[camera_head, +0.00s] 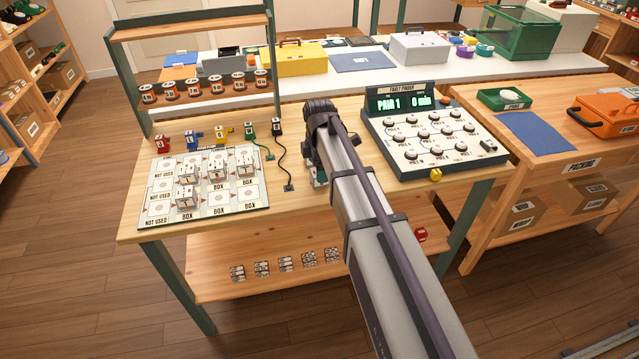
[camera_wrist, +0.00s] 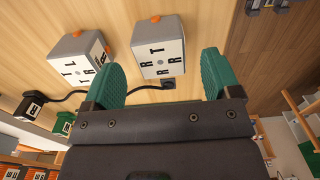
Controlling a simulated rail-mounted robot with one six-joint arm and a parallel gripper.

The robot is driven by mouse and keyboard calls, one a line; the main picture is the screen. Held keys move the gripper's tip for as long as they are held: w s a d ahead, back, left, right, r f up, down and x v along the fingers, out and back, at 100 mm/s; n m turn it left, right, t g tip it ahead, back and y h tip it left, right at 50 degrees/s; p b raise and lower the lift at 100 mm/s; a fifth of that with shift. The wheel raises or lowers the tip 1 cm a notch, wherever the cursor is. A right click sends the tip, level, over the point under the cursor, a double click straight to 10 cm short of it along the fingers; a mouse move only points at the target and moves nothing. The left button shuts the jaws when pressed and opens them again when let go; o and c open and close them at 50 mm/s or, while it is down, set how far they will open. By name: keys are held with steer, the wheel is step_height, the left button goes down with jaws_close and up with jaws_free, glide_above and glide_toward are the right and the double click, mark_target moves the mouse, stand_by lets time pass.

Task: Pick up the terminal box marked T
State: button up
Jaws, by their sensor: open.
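Two grey terminal boxes with white lettered faces and orange knobs show in the wrist view. One terminal box (camera_wrist: 159,50) is ahead between the fingers; its face carries a T and several R marks. The other terminal box (camera_wrist: 79,57) stands to the left, with T, L and R marks. My gripper (camera_wrist: 163,78) is open, its two green fingers apart, with nothing seen held. In the head view my gripper (camera_head: 317,181) is low over the bench, mostly hidden by my arm. I cannot match these two boxes to anything in the head view.
A printed board (camera_head: 235,207) with several small white boxes lies on the bench left of my arm. A dark cable (camera_head: 283,165) runs close beside my gripper. A dial console (camera_head: 430,135) stands to the right. Spools (camera_head: 205,87) line the rack behind.

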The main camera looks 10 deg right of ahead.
step_height(320, 180, down, 5)
steer(key=b, duration=0.3)
steer(key=shift+b, duration=0.4)
steer(key=shift+r, duration=0.3)
steer(key=c, duration=1)
